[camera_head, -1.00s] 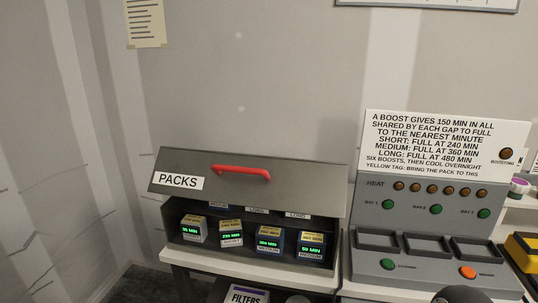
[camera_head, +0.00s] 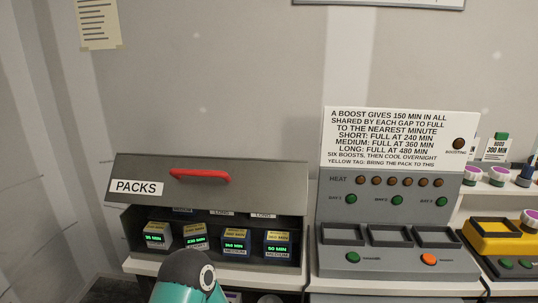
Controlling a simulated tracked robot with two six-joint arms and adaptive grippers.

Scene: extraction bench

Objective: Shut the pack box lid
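The pack box (camera_head: 124,218) stands on the bench at the left, with its grey lid (camera_head: 262,183) raised and tilted back. The lid carries a red handle (camera_head: 200,175) and a PACKS label. Several packs with green readouts, such as the one at the front left (camera_head: 157,235), stand inside the open front. A teal and dark part of my arm shows at the bottom, in front of the box. Neither gripper's fingers can be seen.
A grey charging console (camera_head: 333,185) with three empty bays, lamps and a sign stands right of the box. A yellow-topped unit (camera_head: 490,240) and several small containers are farther right.

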